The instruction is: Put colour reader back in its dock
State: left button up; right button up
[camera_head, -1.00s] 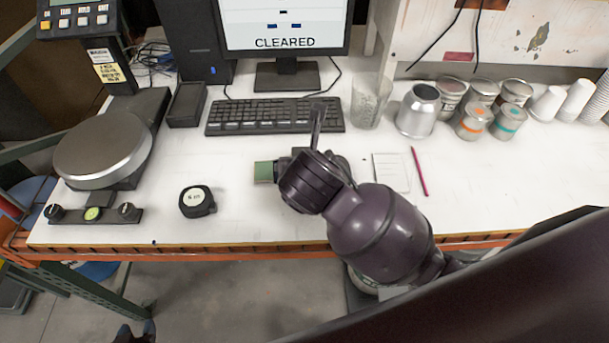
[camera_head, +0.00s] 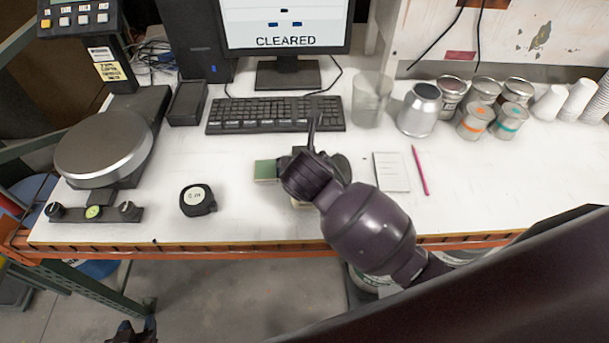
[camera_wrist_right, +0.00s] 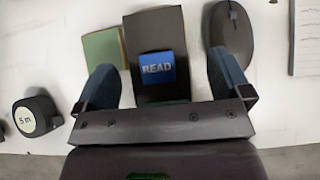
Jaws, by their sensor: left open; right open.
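The colour reader (camera_wrist_right: 156,32) is a dark slab with a blue READ screen in the right wrist view, lying on the white bench. My right gripper (camera_wrist_right: 158,64) is open, with one finger on each side of the reader; I cannot tell whether they touch it. In the head view my right wrist hides most of the reader. A black open-topped holder (camera_head: 187,103) stands empty left of the keyboard; it may be the dock, but I cannot be sure. My left gripper (camera_head: 136,333) is open and low at the bottom left, away from the bench top.
A green block (camera_head: 265,170) lies just left of the reader, and a mouse (camera_wrist_right: 231,30) lies right of it. A tape measure (camera_head: 197,200), keyboard (camera_head: 265,115), round-plate scale (camera_head: 103,155), notepad (camera_head: 391,171) and pink pencil (camera_head: 420,170) surround this area. Cans stand at right.

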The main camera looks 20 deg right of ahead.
jog(key=c, duration=1.3)
jog(key=shift+r, duration=0.1)
jog(key=shift+c, duration=1.3)
jog(key=shift+r, duration=0.15)
